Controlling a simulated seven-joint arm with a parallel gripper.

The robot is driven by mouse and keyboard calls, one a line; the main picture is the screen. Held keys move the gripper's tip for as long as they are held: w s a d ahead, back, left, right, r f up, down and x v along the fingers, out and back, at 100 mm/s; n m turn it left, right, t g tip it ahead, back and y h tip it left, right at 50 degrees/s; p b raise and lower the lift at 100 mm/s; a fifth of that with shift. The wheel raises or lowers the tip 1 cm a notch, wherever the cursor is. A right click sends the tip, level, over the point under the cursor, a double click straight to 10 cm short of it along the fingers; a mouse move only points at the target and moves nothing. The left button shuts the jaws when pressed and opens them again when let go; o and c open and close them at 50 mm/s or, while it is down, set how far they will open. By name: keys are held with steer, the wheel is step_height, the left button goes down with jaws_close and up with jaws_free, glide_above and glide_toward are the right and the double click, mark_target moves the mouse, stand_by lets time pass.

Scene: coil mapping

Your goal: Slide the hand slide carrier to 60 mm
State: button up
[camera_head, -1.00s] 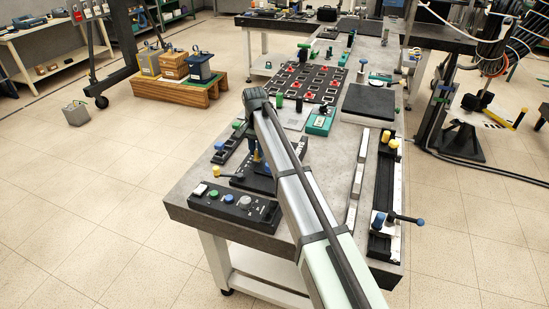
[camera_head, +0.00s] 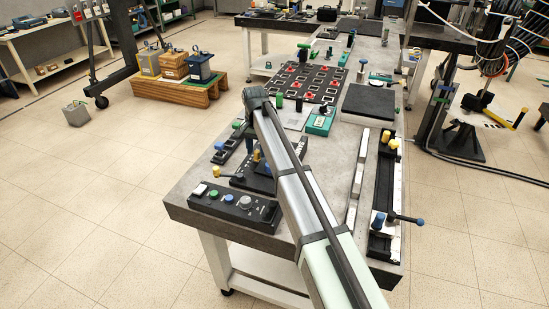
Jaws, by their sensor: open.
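A long black slide rail (camera_head: 384,178) with a pale strip along its right side lies on the right edge of the grey table. Near its front end sits a pale block with a blue knob (camera_head: 379,219) and a dark lever that ends in a blue ball (camera_head: 420,222). Two yellow knobs (camera_head: 386,137) stand at its far end. I cannot tell for sure which part is the hand slide carrier, and no scale mark is readable. My arm crosses the table left of this rail, well apart from it. My gripper is hidden behind my arm.
A control box (camera_head: 235,204) with coloured buttons sits at the table's front left. A black panel (camera_head: 306,82) with red parts and a dark square plate (camera_head: 369,102) lie farther back. A narrow light rail (camera_head: 357,175) runs between my arm and the slide rail.

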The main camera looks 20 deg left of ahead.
steer(key=shift+r, duration=3.35)
